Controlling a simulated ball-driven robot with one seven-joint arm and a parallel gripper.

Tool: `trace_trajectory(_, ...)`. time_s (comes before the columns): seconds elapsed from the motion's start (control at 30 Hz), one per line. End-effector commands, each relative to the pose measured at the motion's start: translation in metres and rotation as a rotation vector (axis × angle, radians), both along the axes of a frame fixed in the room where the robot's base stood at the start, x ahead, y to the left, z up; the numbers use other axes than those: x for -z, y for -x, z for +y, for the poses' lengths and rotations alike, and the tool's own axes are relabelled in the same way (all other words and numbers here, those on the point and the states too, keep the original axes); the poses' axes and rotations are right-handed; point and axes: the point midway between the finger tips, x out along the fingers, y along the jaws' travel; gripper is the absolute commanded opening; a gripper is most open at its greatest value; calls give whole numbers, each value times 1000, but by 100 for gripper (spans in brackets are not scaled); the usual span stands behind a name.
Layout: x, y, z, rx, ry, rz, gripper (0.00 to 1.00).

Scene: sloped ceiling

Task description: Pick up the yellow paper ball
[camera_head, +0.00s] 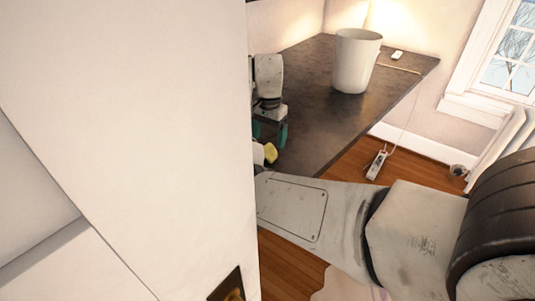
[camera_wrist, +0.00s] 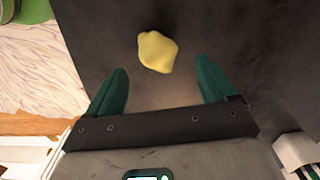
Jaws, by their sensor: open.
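The yellow paper ball (camera_wrist: 157,52) lies on the dark tabletop in the wrist view, just beyond and between my fingertips. It also shows in the head view (camera_head: 270,153), small, near the table's left edge and partly hidden by the white wall. My gripper (camera_wrist: 161,75) has two green fingers spread apart with nothing between them. In the head view my gripper (camera_head: 270,135) is above the table beside the ball, with part of it hidden by the wall.
A white bin (camera_head: 356,62) stands on the dark table (camera_head: 320,125), with a small white object (camera_head: 397,55) behind it. A large white wall (camera_head: 130,130) blocks the left. A green object (camera_wrist: 35,11) shows at upper left.

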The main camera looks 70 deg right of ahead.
Motion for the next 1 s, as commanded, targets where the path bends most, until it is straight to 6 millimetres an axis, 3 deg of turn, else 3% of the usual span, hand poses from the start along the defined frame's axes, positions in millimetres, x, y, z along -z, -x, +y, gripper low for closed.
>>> trace_trajectory(0.3,42,1,4,-1,-2,1,84)
trace_trajectory(0.63,50,1,4,-1,-1,0,84)
trace_trajectory(1.0,49,1,4,-1,-1,0,50)
